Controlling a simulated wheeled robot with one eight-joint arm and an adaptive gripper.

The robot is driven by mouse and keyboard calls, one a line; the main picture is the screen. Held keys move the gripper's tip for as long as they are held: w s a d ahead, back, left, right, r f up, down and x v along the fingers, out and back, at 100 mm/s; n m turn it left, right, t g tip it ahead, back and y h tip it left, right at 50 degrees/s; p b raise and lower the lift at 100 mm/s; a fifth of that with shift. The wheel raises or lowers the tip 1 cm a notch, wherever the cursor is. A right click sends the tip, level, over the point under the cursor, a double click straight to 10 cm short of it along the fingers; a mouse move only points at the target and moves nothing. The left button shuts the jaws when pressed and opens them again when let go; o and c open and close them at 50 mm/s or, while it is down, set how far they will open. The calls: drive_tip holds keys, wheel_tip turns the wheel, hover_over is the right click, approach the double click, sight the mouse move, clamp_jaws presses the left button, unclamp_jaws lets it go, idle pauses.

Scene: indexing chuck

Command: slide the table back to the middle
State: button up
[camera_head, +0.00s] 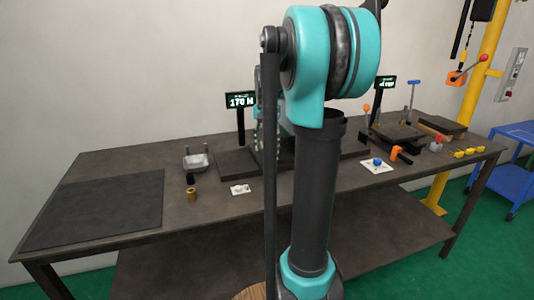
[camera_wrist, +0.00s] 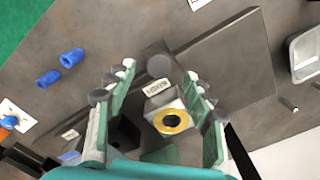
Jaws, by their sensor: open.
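My gripper (camera_wrist: 162,85) is open in the wrist view, with its fingers apart. Between and below the fingers sits a pale metal block with a gold ring (camera_wrist: 170,122) around a dark hole. A small lettered label (camera_wrist: 156,87) and a grey round knob (camera_wrist: 159,66) are just beyond it. I cannot tell whether the fingers touch the block. A wide dark plate (camera_wrist: 232,58) lies beside it. I cannot tell which part is the sliding table.
The workbench (camera_head: 225,217) carries a black mat (camera_head: 95,209) at left and a metal tray (camera_head: 197,161). At right are a second dark fixture (camera_head: 398,136), an orange clamp (camera_head: 401,154) and several yellow pieces (camera_head: 470,153). Two blue cylinders (camera_wrist: 72,58) lie apart from my gripper.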

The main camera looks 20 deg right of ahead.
wheel_tip(320, 180, up, 9)
drive_tip(key=shift+f, duration=0.15)
idle(0.4)
